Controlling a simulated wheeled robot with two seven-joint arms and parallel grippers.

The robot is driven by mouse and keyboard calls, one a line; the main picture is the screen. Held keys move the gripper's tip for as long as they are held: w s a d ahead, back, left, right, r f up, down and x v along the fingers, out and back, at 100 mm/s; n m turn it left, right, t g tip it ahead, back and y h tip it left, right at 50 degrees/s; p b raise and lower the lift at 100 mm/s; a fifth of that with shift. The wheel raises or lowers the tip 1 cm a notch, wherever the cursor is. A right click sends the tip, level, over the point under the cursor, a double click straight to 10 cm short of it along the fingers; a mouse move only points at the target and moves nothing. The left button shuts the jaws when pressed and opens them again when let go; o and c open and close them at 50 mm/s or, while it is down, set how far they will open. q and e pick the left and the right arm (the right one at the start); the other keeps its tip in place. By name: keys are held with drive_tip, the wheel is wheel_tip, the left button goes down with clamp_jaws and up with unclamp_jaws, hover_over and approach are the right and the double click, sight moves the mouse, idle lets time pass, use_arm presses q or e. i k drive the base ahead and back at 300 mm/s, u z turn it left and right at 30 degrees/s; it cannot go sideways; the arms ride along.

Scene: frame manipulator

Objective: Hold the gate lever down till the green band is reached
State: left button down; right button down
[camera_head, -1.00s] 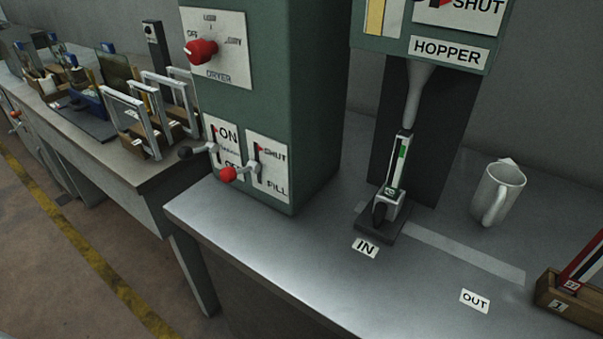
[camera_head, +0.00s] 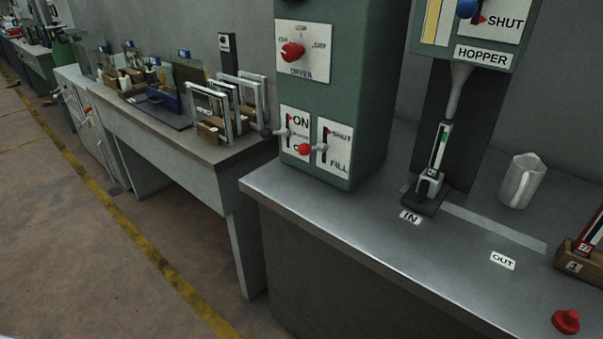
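A green machine cabinet (camera_head: 355,95) stands on the grey bench. Its lower panel carries a lever with a red knob (camera_head: 305,149) on a plate marked SHUT and FILL. Beside it is a lever with a dark knob (camera_head: 267,133) on a plate marked ON. A hopper (camera_head: 482,56) with a blue knob (camera_head: 467,8) and a SHUT plate is at the top right, cut by the frame edge. Under its spout stands a slim tube with a green band (camera_head: 438,148) in a dark holder, near the IN label. Neither gripper shows.
A red rotary knob (camera_head: 292,51) sits higher on the cabinet. A second bench (camera_head: 180,150) with metal frames stands left. The bench front around OUT is clear.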

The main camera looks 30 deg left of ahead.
sight(304, 149)
drive_tip(key=z, duration=0.05)
drive_tip(key=k, duration=0.15)
drive_tip(key=u, duration=0.75)
drive_tip(key=i, duration=0.2)
drive_tip(key=u, duration=0.15)
